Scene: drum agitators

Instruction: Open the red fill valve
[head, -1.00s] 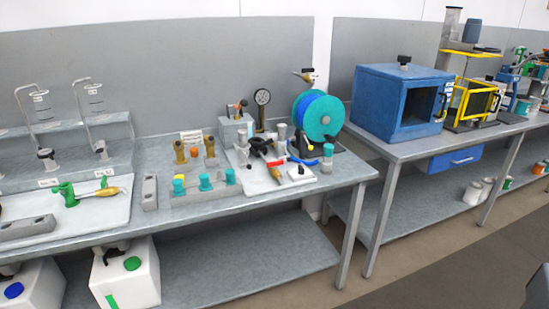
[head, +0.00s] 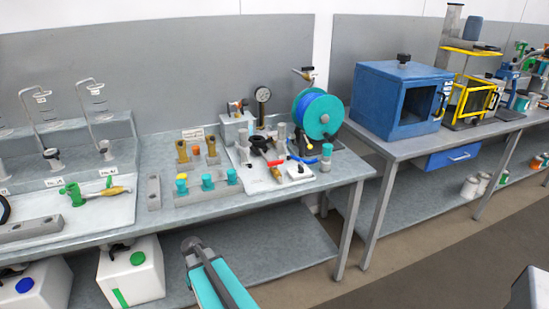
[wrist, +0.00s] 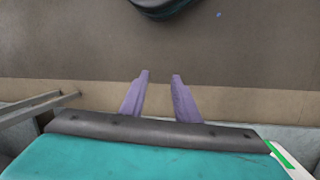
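A small red lever (head: 296,158), which looks like the red fill valve, sits on the pale plate (head: 262,186) of the rig at the right end of the near bench. A blue lever (head: 309,161) is close to its right. A black lever and grey fittings crowd its left side. My gripper (wrist: 160,73) shows in the wrist view with two purple fingers apart and nothing between them. It faces bare floor, away from the valve. In the head view only a teal part of my arm shows at the bottom, well below and left of the red lever; the fingers are not visible there.
A teal and blue reel (head: 320,114) stands behind the levers, near a pressure gauge (head: 263,95). A rack with teal caps (head: 207,181) is to the left. A blue oven (head: 395,105) stands on the neighbouring bench. White containers (head: 130,275) are below.

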